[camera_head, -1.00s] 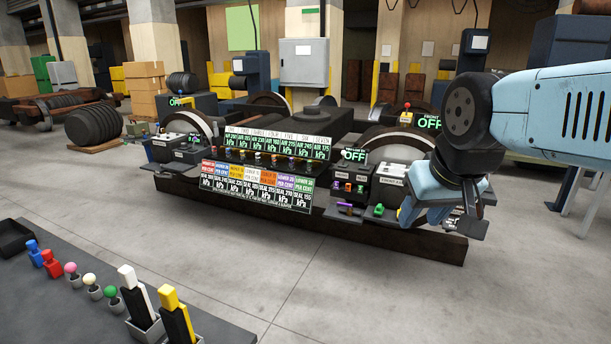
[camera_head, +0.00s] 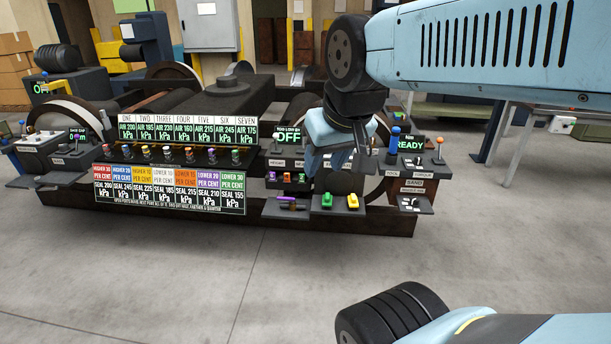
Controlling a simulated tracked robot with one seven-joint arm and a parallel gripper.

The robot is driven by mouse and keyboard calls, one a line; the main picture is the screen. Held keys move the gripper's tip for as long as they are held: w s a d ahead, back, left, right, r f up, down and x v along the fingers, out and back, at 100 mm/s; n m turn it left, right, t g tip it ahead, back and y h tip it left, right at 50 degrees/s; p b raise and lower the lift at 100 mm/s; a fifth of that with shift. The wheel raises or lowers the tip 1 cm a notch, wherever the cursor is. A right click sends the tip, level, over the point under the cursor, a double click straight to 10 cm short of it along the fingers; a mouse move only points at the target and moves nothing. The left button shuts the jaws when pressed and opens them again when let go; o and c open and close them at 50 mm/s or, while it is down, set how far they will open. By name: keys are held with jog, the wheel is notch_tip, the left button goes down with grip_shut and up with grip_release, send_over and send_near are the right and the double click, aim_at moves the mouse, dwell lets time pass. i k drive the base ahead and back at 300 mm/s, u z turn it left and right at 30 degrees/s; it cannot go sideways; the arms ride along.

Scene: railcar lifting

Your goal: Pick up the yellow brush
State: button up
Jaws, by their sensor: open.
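A small yellow piece (camera_head: 352,201), perhaps the yellow brush, sits on a low grey shelf at the front right of the railcar rig. A similar green piece (camera_head: 327,201) lies just left of it. They are too small for me to make out bristles. My gripper (camera_head: 328,164) hangs from my light blue arm, pointing down. In the picture it is above the yellow and green pieces, apart from them, over the small control boxes. It is open and I see nothing in it. It hides part of the boxes and wheel behind.
Purple pieces (camera_head: 291,202) lie on a shelf left of the green one. A label board (camera_head: 168,191) and a row of coloured knobs fill the rig's middle. A blue cylinder (camera_head: 395,138) and a red-topped lever (camera_head: 440,148) stand to the right. The floor in front is clear.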

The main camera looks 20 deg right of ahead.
aim_at(353, 200)
jog(key=u, duration=0.1)
jog(key=i, duration=1.9)
jog(key=z, duration=1.8)
jog(key=i, duration=0.45)
jog(key=u, duration=0.3)
jog(key=k, duration=0.45)
jog(key=z, duration=0.2)
